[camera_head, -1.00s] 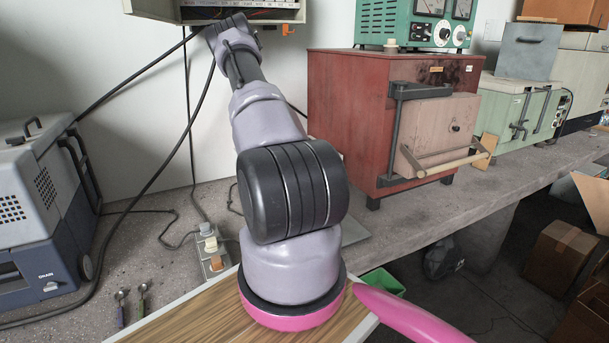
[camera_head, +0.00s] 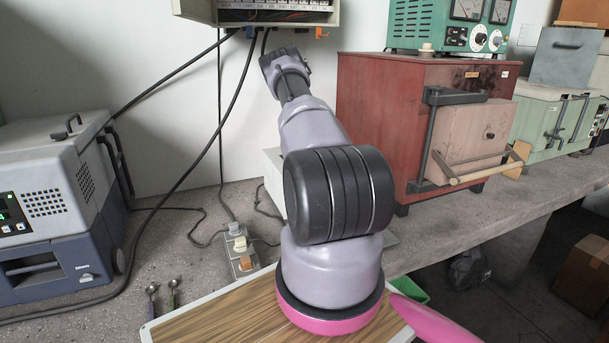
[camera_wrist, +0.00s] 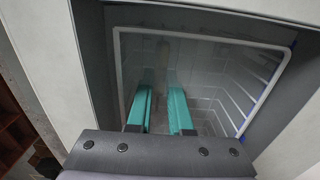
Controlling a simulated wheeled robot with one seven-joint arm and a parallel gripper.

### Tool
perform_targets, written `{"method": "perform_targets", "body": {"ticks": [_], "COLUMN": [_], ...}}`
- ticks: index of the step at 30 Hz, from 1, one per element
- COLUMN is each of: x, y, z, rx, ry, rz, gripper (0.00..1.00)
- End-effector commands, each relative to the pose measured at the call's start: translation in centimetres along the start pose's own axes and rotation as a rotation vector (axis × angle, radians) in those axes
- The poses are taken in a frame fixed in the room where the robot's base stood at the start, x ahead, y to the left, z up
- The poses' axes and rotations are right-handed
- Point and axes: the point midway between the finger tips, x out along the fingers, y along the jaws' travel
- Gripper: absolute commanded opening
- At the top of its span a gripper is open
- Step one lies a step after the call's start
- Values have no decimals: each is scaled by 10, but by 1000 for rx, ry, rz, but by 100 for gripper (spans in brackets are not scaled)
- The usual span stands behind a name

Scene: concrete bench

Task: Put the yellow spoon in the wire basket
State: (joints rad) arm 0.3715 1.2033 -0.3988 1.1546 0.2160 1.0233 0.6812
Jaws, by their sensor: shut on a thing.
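In the wrist view my gripper (camera_wrist: 163,78) has two teal fingers, close together and pointing into a grey recess. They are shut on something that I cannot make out. I cannot see a yellow spoon clearly. A pale-rimmed frame with thin pale bars (camera_wrist: 200,35) lies in the recess around and beyond the fingertips. It looks like the wire basket. In the head view my arm hides the gripper and what is in front of it.
A grey and blue machine (camera_head: 58,205) stands at left. A red cabinet (camera_head: 385,130) with a barred door stands right of my arm. A wood-grain board (camera_head: 215,318) lies in front. A small switch box (camera_head: 241,250) and cables are left of my arm.

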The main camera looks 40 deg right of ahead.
Motion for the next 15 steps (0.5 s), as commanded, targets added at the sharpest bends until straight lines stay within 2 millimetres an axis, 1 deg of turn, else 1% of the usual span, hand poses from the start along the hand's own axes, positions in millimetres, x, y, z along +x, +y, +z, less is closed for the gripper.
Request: {"method": "perform_targets", "body": {"ticks": [5,9,10,11,15], "x": [-1,2,2,2,2], "y": [-1,-1,-1,-1,-1], "z": [0,0,0,0,0], "rx": [0,0,0,0,0], "ry": [0,0,0,0,0], "rz": [-2,-1,-2,-2,-2], "gripper": [0,0,26,31,31]}}
